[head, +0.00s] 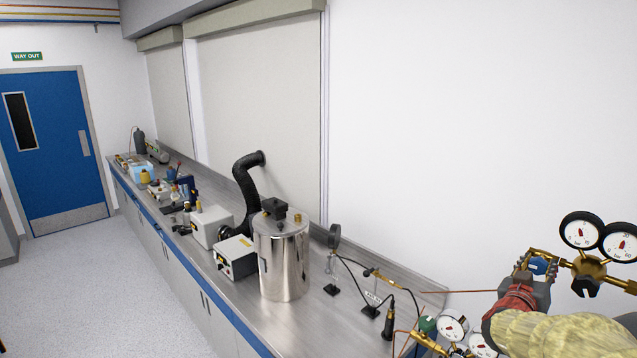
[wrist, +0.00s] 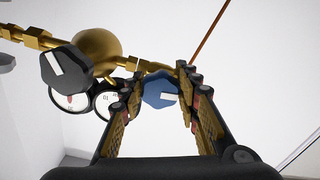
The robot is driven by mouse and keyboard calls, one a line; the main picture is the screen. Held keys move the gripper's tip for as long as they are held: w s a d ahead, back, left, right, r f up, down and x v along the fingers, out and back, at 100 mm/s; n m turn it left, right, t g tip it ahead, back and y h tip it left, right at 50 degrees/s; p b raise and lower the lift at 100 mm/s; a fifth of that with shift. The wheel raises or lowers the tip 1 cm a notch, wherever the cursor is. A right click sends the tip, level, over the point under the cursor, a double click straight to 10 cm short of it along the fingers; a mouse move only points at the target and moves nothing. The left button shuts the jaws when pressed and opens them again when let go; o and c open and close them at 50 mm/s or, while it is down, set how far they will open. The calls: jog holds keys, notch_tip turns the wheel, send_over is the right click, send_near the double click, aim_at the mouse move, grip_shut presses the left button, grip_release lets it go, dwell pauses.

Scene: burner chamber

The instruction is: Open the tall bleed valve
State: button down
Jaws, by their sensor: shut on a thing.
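A brass valve assembly (head: 590,267) with two white-faced round gauges (head: 580,230) stands at the right of the head view. A blue knob with a white pointer mark (wrist: 158,92) is on its brass pipe, and it also shows in the head view (head: 538,266). My gripper (wrist: 163,84) is shut on this blue knob, with one finger on each side. The white mark points to the right in the wrist view. A black knob with a white mark (wrist: 66,71) sits left of my fingers, apart from them. No label shows which knob is the tall bleed valve.
More gauges (head: 452,327) stand below my arm. A steel bench (head: 330,310) along the wall holds a tall steel cylinder (head: 281,262), a dial on a stand (head: 334,237) and several boxes. A thin copper-coloured tube (head: 465,291) runs near my gripper.

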jog(key=shift+n+p, duration=2)
jog(key=shift+n, duration=0.3)
jog(key=shift+r+n+p, duration=0.15)
jog(key=shift+n+p, duration=0.95)
jog(key=shift+n, duration=0.1)
jog(key=shift+n+p, duration=1.2)
jog(key=shift+n, duration=0.7)
